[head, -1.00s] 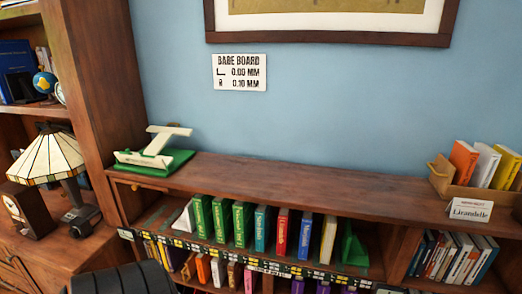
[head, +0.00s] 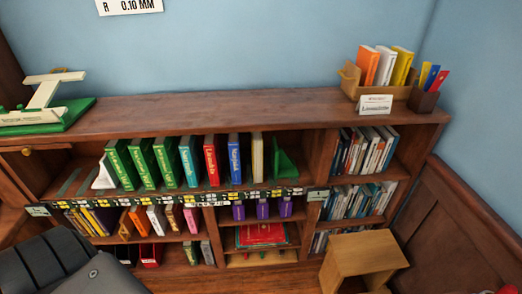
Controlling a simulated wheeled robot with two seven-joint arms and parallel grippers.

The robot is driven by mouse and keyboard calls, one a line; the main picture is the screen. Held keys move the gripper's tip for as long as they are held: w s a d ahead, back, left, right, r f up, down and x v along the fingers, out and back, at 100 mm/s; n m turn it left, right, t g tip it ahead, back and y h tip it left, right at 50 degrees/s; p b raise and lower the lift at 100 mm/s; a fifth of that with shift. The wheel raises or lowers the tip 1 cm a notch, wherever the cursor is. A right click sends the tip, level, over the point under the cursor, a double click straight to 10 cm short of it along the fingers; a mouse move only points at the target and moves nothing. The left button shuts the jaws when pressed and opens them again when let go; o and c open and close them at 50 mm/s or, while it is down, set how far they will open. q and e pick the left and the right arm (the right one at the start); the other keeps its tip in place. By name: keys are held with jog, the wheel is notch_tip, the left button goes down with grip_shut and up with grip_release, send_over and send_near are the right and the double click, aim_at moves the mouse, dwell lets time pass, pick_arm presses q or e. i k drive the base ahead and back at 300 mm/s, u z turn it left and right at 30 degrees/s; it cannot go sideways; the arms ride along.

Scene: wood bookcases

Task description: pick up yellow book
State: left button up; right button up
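A yellow book (head: 402,66) stands upright, leaning slightly, in a wooden box (head: 384,89) on top of the low bookcase at the right. A white book (head: 385,65) and an orange book (head: 367,64) stand to its left in the same box. The lower part of the yellow book is hidden by the box's front wall. A pale cream-yellow book (head: 257,158) also stands at the right end of the row on the upper shelf. Neither of my grippers is in view.
The bookcase top (head: 230,111) is clear between the box and a green-and-white stand (head: 45,105). A white name card (head: 375,104) stands before the box, and a dark holder (head: 423,101) beside it. A wooden stool (head: 365,250) is on the floor at lower right.

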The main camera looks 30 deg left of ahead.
aim_at(257, 141)
jog(key=z, duration=2.2)
jog(key=k, duration=0.6)
jog(key=u, duration=1.6)
